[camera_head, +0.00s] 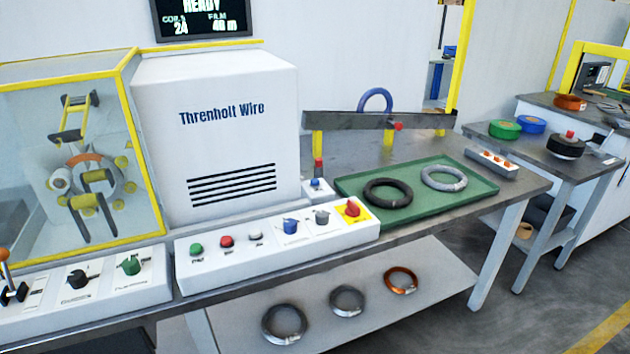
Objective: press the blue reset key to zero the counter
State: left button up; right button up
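The key's label is too small to read. A display (203,18) at the top, cut off by the frame edge, reads READY with 24 under a coils label and 40 m under a film label. A blue knob (291,225) sits on the white control panel (277,248) in front, among green, red and white buttons. Neither of my grippers is in view.
A red knob (353,208) on a yellow plate is close to the blue key. The green tray (440,204) holds a black coil (388,192) and a grey coil (444,178). A yellow-framed guard (150,150) encloses rollers at left. Several coils lie on the lower shelf (420,285).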

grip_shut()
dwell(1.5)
